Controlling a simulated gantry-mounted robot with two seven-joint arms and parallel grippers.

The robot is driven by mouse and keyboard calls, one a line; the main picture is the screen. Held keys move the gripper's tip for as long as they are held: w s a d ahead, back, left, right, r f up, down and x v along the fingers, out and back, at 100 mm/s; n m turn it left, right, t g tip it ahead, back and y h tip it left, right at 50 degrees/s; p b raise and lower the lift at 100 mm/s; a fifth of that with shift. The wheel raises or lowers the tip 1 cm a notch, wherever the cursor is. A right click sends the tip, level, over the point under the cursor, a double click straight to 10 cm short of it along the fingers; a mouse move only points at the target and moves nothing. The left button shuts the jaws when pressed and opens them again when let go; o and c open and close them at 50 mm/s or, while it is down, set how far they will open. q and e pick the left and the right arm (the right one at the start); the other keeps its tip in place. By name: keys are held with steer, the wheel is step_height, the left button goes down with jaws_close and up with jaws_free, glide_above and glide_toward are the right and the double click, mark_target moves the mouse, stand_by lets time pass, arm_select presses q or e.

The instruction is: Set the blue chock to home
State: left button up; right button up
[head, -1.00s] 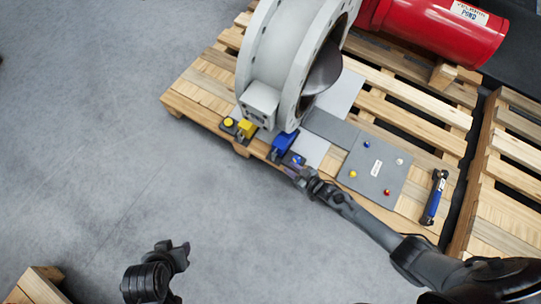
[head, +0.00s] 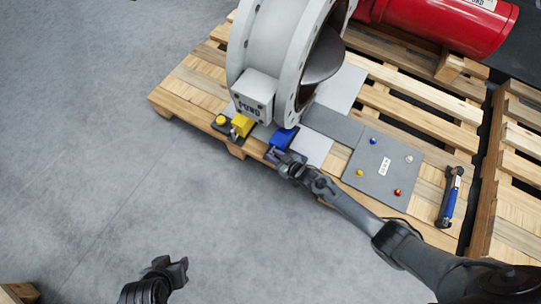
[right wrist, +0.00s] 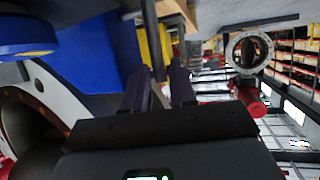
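The blue chock (head: 282,138) sits on a dark base at the pallet's front edge, below the big grey valve (head: 290,60). In the right wrist view the blue chock (right wrist: 98,55) is large at the left, beside the fingers. My right gripper (head: 284,162) is at the near side of the chock and hides part of its base. Its two fingers (right wrist: 158,88) stand apart, with a thin dark bar between or just beyond them; I cannot tell whether they touch it. My left gripper (head: 178,268) is low over the floor, away from the pallet; its opening is unclear.
A yellow chock (head: 241,125) with a yellow button (head: 221,120) is left of the blue one. A grey panel (head: 383,165) with several coloured buttons lies at the right. A blue-handled tool (head: 450,198) and a red cylinder (head: 440,22) are farther right. The floor at left is clear.

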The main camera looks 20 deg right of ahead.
steer(key=shift+b+x, duration=0.65)
steer(key=shift+x, duration=0.7)
steer(key=shift+c, duration=0.4)
jaws_close()
